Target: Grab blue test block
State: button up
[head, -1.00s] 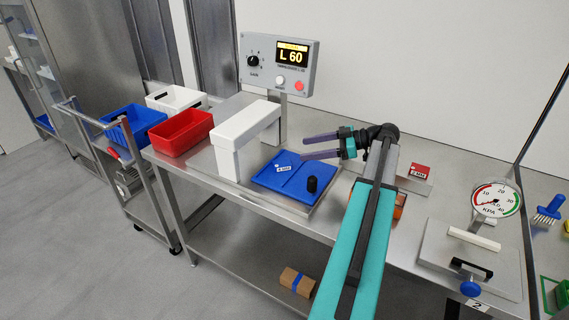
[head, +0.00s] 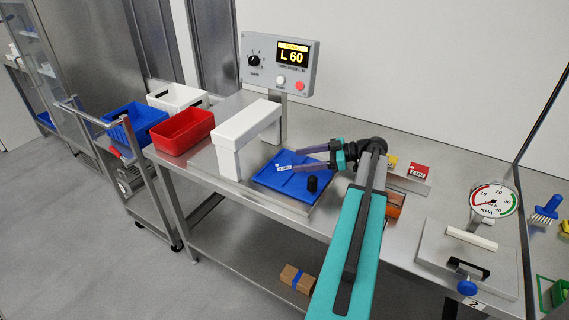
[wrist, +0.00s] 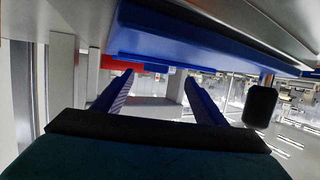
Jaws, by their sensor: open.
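A black knob (head: 312,184) stands on the plate's right part. The white arch (head: 245,135) is left of the fingers. The control box (head: 280,62) is behind. A red block (head: 419,170) and a yellow block (head: 392,161) sit right of my arm. A red bin (head: 182,132) is left.

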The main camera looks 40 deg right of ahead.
aim_at(287, 162)
jog(key=shift+p+x, duration=0.8)
jog(key=shift+x, duration=1.7)
jog(key=c, duration=1.4)
jog(key=shift+r, duration=0.15)
jog(key=shift+r+b, duration=1.25)
jog(key=shift+r, duration=3.65)
